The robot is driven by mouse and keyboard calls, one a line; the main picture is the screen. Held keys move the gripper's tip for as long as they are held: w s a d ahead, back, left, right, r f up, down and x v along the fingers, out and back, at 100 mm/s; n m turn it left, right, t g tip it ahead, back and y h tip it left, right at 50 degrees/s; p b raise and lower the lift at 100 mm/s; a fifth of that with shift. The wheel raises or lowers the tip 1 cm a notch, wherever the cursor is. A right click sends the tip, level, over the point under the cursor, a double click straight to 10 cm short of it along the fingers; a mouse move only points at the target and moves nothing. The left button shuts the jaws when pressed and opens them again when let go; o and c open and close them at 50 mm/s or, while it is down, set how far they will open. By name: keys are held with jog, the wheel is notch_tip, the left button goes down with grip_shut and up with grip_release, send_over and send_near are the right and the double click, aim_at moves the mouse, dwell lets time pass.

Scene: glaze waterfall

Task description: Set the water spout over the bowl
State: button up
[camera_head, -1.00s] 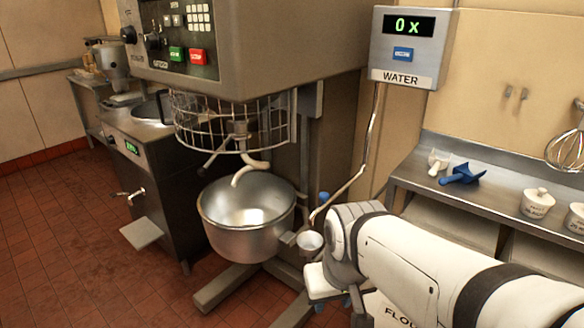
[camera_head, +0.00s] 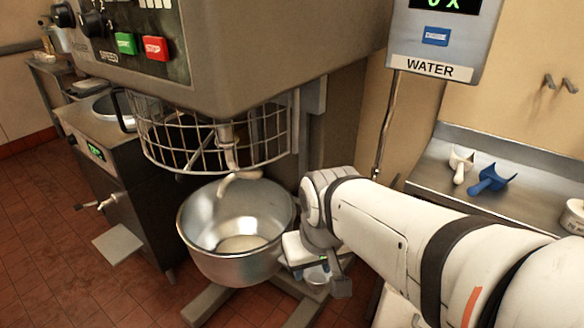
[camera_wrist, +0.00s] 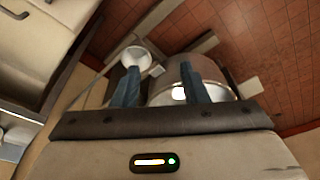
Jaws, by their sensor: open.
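The mixing bowl (camera_head: 205,262) is a round steel bowl below the mixer's wire guard, with a pale patch inside. The water spout (camera_head: 388,125) is a thin metal pipe coming down from the WATER box; its lower end is hidden behind my white arm. My gripper (camera_head: 330,278) is at the right of the bowl, partly hidden by my wrist. The bowl (camera_wrist: 217,92) lies beyond the right finger. I cannot tell whether the fingers touch anything.
A small metal cup (camera_head: 317,275) is beside the bowl's right side; it shows beyond the left finger in the wrist view (camera_wrist: 136,56). The mixer's wire guard (camera_head: 160,150) hangs above the bowl. A steel counter (camera_head: 445,150) with scoops stands at the right.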

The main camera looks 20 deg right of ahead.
jog(key=shift+o, duration=0.8)
jog(key=shift+w+d+r, duration=0.1)
jog(key=shift+w, duration=0.2)
jog(key=shift+o, duration=0.3)
jog(key=w+d+r+n+g, duration=0.1)
jog(key=w+d+n, duration=0.2)
jog(key=w+n, duration=0.3)
jog(key=shift+w+d+r+n+b, duration=0.15)
jog(key=shift+w+r+n+b, duration=0.2)
jog(key=shift+w, duration=0.55)
jog(key=w+d+n, duration=0.3)
jog(key=w+d+f+n+g, duration=0.1)
jog(key=w+d+n, duration=0.5)
jog(key=w, duration=0.1)
jog(key=shift+f+g+b, duration=0.2)
jog(key=shift+g+b, duration=0.1)
jog(key=shift+w+d+f+n, duration=0.15)
jog(key=shift+w+d+n, duration=0.1)
jog(key=shift+n, duration=0.1)
jog(key=shift+f, duration=0.3)
notch_tip(320, 180, down, 7)
grip_shut()
